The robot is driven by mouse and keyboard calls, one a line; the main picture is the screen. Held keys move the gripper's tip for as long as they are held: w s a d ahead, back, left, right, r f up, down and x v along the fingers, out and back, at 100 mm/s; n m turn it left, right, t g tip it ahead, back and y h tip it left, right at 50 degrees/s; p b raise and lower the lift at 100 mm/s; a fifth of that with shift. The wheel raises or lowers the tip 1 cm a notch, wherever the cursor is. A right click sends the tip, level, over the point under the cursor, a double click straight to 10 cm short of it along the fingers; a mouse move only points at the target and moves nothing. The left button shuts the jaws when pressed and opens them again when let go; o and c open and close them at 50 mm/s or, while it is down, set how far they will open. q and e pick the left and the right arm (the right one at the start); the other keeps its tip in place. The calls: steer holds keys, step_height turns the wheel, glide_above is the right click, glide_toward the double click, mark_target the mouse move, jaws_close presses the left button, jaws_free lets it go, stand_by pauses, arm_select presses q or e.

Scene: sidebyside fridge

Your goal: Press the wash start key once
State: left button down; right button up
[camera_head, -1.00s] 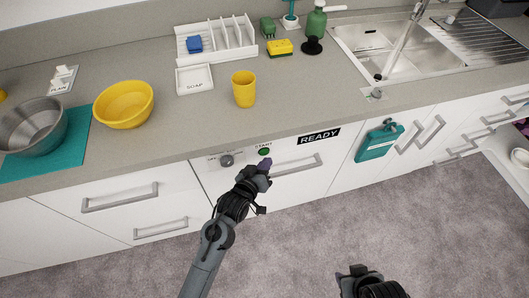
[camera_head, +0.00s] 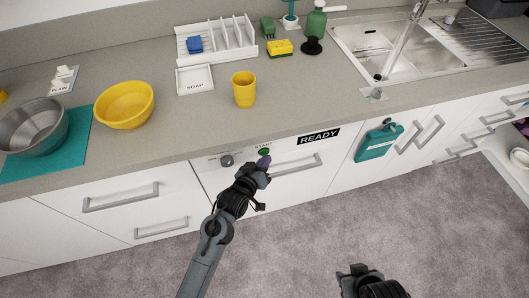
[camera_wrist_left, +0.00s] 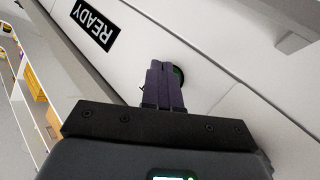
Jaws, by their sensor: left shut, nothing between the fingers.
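The wash start key is a round green button (camera_head: 264,151) under the word START on the white front panel below the counter. My left gripper (camera_head: 264,161) is shut and empty, with its purple fingertips just below and in front of the key. In the left wrist view the shut fingers (camera_wrist_left: 163,84) overlap the key, and part of its green face (camera_wrist_left: 178,75) shows beside their tips. I cannot tell whether they touch. A black sign (camera_head: 318,136) on the panel reads READY. My right gripper (camera_head: 354,273) is at the bottom edge; its fingers are not clear.
A grey knob (camera_head: 227,160) sits left of the key, and a bar handle (camera_head: 298,166) lies to the right below the sign. A yellow cup (camera_head: 244,90) stands on the counter above the panel. The floor in front is clear.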

arm_select(q)
steer(key=shift+w+a, duration=0.15)
steer(key=shift+w, duration=0.15)
stand_by(0.6)
steer(key=shift+s+d+p, duration=0.25)
steer(key=shift+s+p, duration=0.55)
steer(key=shift+p, duration=0.05)
steer(key=s+p, duration=0.1)
steer(key=s+d+p, duration=0.1)
steer(key=s, duration=0.1)
steer(key=s+p, duration=0.1)
steer(key=shift+s+d, duration=0.3)
steer(key=shift+s, duration=0.1)
